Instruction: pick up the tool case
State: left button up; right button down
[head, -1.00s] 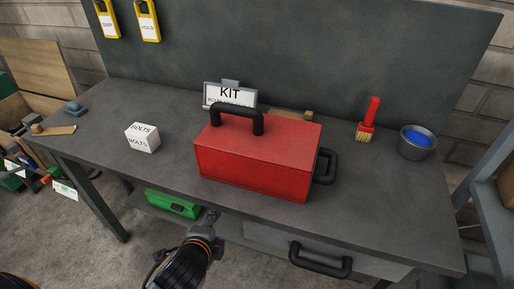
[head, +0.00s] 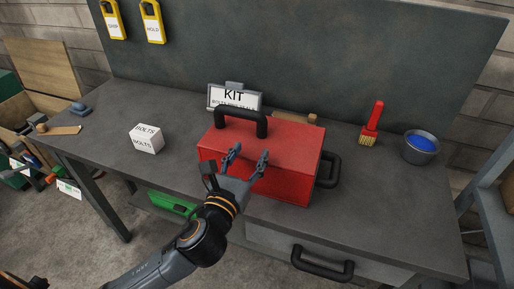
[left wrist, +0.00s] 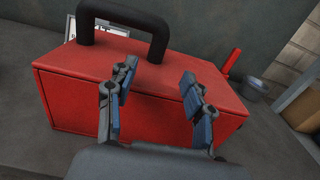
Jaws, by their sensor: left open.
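The red tool case (head: 290,148) stands on the grey workbench, with a black handle (head: 241,113) on top and another black handle (head: 329,170) on its right end. My left gripper (head: 248,154) is open and empty in front of the case's front face, with its fingers pointing up toward the top handle and short of it. In the left wrist view the red case (left wrist: 75,90) fills the middle behind my two open fingers (left wrist: 160,88), and the top handle (left wrist: 125,15) arches at the upper left. My right gripper is not in view.
A white BOLTS box (head: 146,139) is to the left. A red brush (head: 371,123) and a grey bucket (head: 421,147) are to the right. A drawer handle (head: 321,265) juts out at the front.

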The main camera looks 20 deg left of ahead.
aim_at(260, 131)
pick_arm(q)
jog(key=w+p, duration=0.1)
jog(key=w, duration=0.8)
jog(key=shift+w+f, duration=0.1)
jog(key=shift+f, duration=0.05)
jog(key=shift+c, duration=0.4)
grip_shut()
jog(key=shift+r, duration=0.3)
